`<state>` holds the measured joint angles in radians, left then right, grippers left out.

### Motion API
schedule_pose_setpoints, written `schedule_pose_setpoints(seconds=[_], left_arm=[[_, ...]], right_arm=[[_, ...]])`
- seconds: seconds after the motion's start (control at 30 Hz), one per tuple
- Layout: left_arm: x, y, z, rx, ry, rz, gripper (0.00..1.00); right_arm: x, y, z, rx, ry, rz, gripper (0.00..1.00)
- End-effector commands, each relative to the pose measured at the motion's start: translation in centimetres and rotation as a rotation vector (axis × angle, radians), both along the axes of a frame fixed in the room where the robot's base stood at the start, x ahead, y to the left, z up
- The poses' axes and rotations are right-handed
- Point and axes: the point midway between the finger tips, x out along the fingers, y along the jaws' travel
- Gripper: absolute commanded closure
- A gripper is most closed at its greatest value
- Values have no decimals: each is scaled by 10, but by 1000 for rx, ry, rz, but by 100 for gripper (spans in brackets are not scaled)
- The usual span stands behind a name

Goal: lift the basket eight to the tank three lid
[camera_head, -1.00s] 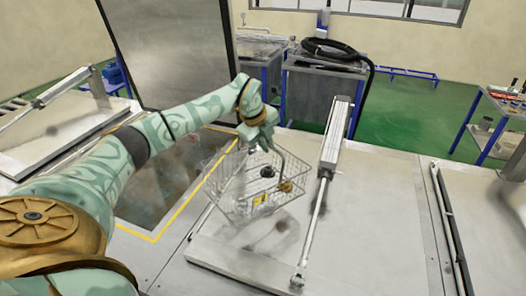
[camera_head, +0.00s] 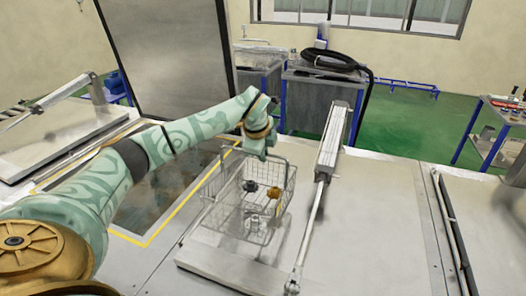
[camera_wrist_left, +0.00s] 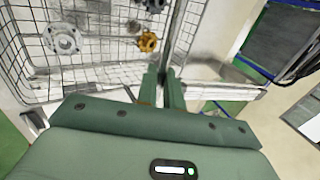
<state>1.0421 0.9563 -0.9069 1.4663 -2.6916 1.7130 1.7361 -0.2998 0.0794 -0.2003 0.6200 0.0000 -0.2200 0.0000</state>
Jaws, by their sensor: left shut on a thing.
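The wire basket (camera_head: 238,214) hangs from my left gripper (camera_head: 257,150) over the left part of the grey tank lid (camera_head: 262,255). It holds a dark round part (camera_head: 250,186), a brass-coloured part (camera_head: 275,192) and a pale part. In the left wrist view my left gripper (camera_wrist_left: 164,90) is shut on the basket's rim or handle, and the wire mesh (camera_wrist_left: 100,50) fills the upper left. I cannot tell whether the basket's bottom touches the lid. My right gripper is not in view.
A pneumatic cylinder with a rod (camera_head: 322,190) runs along the lid, right of the basket. An open tank with a yellow edge (camera_head: 150,200) lies to the left. A raised lid (camera_head: 165,50) stands behind it. Carts (camera_head: 310,95) stand at the back.

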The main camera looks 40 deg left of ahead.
Motion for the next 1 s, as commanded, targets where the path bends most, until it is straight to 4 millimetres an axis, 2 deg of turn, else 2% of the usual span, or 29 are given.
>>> schedule_pose_setpoints(seconds=[0.03, 0.3, 0.5, 1.0], left_arm=[[1, 0, -8, 1, -6, 0, 100], [1, 0, -40, 1, -6, -1, 100], [1, 1, -57, 1, -6, -1, 100], [1, 0, -63, 0, -5, -2, 100]], right_arm=[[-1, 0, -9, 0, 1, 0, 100], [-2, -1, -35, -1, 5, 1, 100], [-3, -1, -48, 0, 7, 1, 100], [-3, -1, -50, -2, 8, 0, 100]])
